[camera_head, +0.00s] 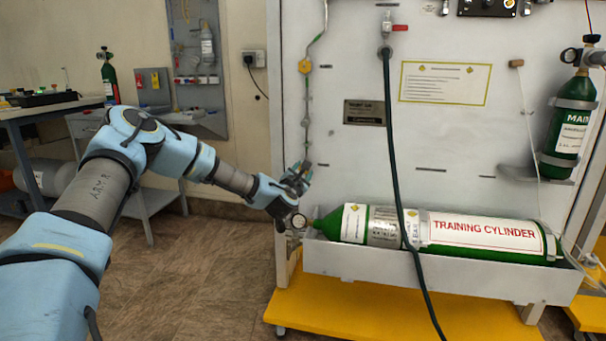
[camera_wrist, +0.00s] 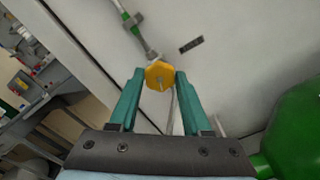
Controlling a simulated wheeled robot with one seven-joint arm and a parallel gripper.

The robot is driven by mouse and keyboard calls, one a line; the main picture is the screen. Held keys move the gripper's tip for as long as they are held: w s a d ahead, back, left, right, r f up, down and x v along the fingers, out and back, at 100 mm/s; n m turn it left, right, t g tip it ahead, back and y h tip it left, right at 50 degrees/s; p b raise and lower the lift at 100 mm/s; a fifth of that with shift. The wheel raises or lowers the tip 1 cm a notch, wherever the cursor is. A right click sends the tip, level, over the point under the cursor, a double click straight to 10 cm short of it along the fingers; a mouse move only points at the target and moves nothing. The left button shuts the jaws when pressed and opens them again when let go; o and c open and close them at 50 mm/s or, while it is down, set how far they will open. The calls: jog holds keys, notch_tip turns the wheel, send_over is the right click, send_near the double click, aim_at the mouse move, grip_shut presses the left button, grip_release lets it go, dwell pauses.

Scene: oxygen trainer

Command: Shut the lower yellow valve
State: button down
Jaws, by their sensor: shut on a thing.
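The lower yellow valve (camera_wrist: 158,80) is a knob on the thin pipe on the white panel. In the wrist view it sits between the two teal fingertips of my gripper (camera_wrist: 159,72), which is shut on it. In the head view my gripper (camera_head: 303,170) reaches the pipe low on the panel's left side and hides this valve. The upper yellow valve (camera_head: 305,66) is in plain view higher on the same pipe, well above my gripper.
A green training cylinder (camera_head: 385,226) lies in a white tray (camera_head: 440,277) just right of and below my gripper. A dark green hose (camera_head: 393,150) hangs down the panel (camera_head: 345,80). A yellow base (camera_head: 340,312) juts out below. The floor at left is partly clear.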

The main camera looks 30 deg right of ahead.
jog(key=shift+m+b, duration=0.75)
jog(key=shift+m, duration=3.15)
jog(key=shift+f, duration=0.1)
jog(key=shift+c, duration=1.8)
grip_release()
jog(key=shift+s, duration=0.1)
jog(key=v, duration=1)
jog(key=shift+s+a, duration=0.25)
